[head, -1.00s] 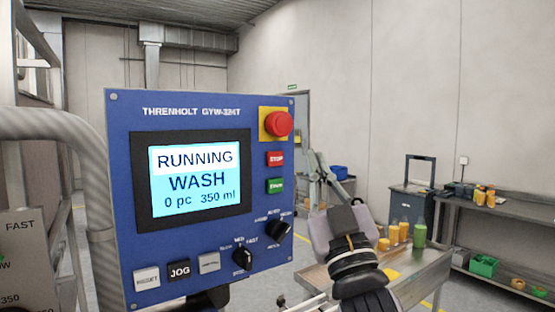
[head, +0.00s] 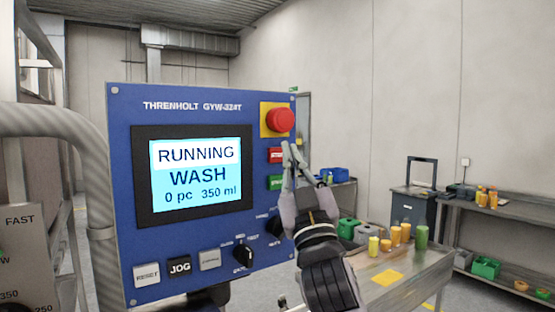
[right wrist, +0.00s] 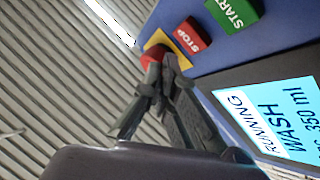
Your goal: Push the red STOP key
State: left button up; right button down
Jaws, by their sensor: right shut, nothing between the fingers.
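The red STOP key (head: 274,155) sits on the blue control panel (head: 190,115), below the red mushroom button on its yellow plate and above the green START key (head: 274,182). My right gripper (head: 290,150) is shut and empty, its fingertips just right of the STOP key and covering its right edge. In the right wrist view the STOP key (right wrist: 192,36) shows clear beside the fingertips (right wrist: 169,62), which overlap the mushroom button (right wrist: 152,54). I cannot tell whether the fingertips touch the panel. The screen reads RUNNING, WASH. My left gripper is not in view.
The red mushroom button (head: 280,119) is close above the fingertips. Selector knobs (head: 243,256) and a row of keys with JOG (head: 180,267) lie lower on the panel. A metal table (head: 410,270) with yellow, orange and green containers stands to the right.

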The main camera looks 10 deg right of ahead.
jog(key=shift+w+a, duration=0.25)
jog(key=shift+w, duration=0.4)
dwell(1.0)
jog(key=shift+w+a, duration=0.15)
jog(key=shift+w, duration=0.25)
jog(key=shift+w+a, duration=0.15)
jog(key=shift+w, duration=0.2)
dwell(0.7)
dwell(0.3)
jog(key=shift+s+d, duration=0.3)
jog(key=shift+s, duration=0.45)
jog(key=s, duration=0.1)
jog(key=s+d, duration=0.1)
jog(key=s, duration=0.1)
jog(key=s+p, duration=0.1)
jog(key=shift+s+d, duration=0.35)
